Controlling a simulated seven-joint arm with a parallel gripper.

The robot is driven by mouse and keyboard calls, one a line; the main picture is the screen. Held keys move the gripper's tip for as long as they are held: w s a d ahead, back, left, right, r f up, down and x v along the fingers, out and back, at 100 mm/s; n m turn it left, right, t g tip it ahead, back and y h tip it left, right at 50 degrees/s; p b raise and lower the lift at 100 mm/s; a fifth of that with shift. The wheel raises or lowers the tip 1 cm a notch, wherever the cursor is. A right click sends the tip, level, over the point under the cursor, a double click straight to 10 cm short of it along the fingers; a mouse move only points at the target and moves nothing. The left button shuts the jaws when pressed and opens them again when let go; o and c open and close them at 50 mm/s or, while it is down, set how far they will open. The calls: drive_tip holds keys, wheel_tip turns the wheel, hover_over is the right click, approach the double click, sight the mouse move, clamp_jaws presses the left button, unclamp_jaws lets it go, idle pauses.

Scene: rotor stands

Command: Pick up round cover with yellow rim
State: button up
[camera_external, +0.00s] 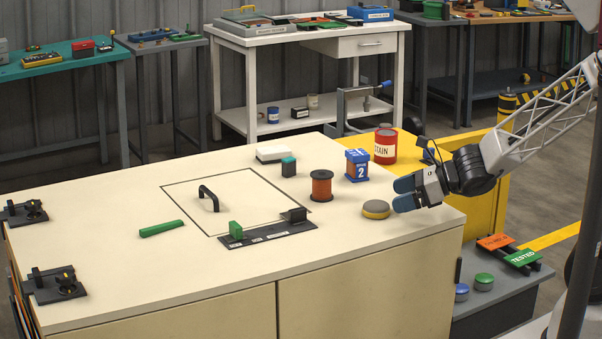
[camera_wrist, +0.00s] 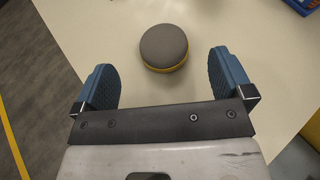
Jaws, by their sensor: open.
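The round cover with a yellow rim (camera_external: 376,209) lies flat on the cream worktop near its right corner. It has a grey-brown top. In the wrist view the cover (camera_wrist: 164,47) sits just beyond the fingertips, roughly midway between them. My gripper (camera_external: 402,194) is to the right of the cover and slightly above the worktop in the external view. In the wrist view my gripper (camera_wrist: 164,80) shows two blue fingers spread wide, with nothing between them. The cover's underside is hidden.
A black handle (camera_external: 208,197) and a green bar (camera_external: 161,228) are further left. The worktop just in front of the cover is clear.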

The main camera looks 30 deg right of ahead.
sight(374, 203)
drive_tip(key=shift+w+a+f, duration=0.15)
drive_tip(key=shift+w+a, duration=0.1)
drive_tip(key=shift+a, duration=0.1)
drive_tip(key=shift+x, duration=2.65)
drive_tip(key=shift+d, duration=0.1)
drive_tip(key=c, duration=1.1)
drive_tip(key=shift+o, duration=0.2)
